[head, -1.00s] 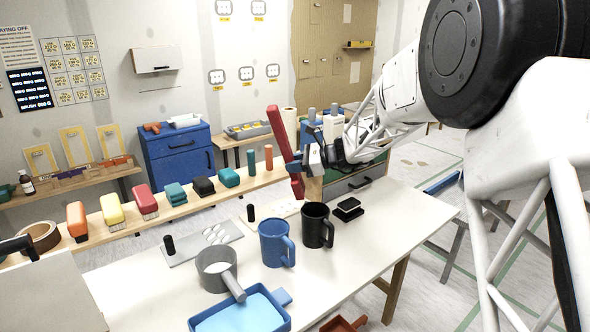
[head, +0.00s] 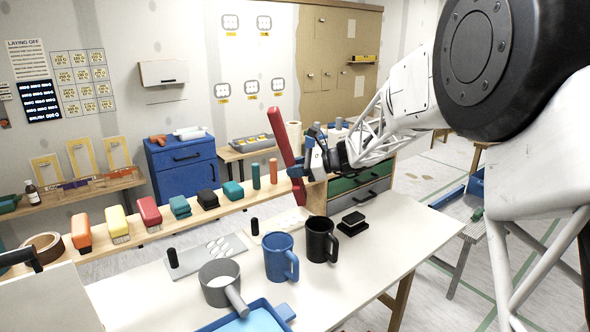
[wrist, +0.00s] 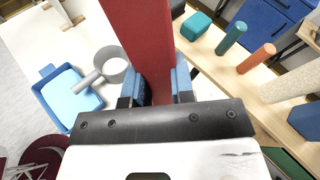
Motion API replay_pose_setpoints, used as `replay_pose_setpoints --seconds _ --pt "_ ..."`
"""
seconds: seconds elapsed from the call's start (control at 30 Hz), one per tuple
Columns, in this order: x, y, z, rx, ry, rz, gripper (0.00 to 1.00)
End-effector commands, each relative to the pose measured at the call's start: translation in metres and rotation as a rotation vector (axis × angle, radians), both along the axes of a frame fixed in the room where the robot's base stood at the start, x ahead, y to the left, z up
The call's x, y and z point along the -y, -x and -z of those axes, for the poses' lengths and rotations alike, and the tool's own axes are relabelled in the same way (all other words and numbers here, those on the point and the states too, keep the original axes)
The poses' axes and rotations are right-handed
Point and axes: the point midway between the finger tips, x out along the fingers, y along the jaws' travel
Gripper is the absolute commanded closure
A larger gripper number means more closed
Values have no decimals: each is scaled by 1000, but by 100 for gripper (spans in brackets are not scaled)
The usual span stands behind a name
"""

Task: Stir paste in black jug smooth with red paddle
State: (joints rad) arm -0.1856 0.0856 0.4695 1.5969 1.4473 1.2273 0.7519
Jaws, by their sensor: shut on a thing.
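The black jug (head: 319,240) stands upright on the white table, just right of a blue jug (head: 278,262). The inside of the black jug is too dark to make out any paste. My gripper (head: 309,168) is shut on the red paddle (head: 285,142), above and behind the black jug. The paddle leans, its upper end to the left, and its lower end is in the air above the jug's level. In the wrist view the red paddle (wrist: 140,40) runs between the blue fingers of my gripper (wrist: 157,88). The jugs are hidden there.
A grey pot with a handle (head: 219,284) and a blue tray (head: 250,320) are at the table's front left. Black blocks (head: 352,222) sit right of the black jug. A shelf of brushes (head: 150,213) runs behind. The table's right side is clear.

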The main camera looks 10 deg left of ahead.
Motion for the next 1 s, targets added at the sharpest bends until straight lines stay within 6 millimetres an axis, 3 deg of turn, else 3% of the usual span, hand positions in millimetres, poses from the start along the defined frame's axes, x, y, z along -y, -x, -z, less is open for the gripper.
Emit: replay_pose_setpoints --seconds 0.57,1.0 --pt "0 0 -2 1 0 0 100" --pt "0 0 -31 1 -1 0 100"
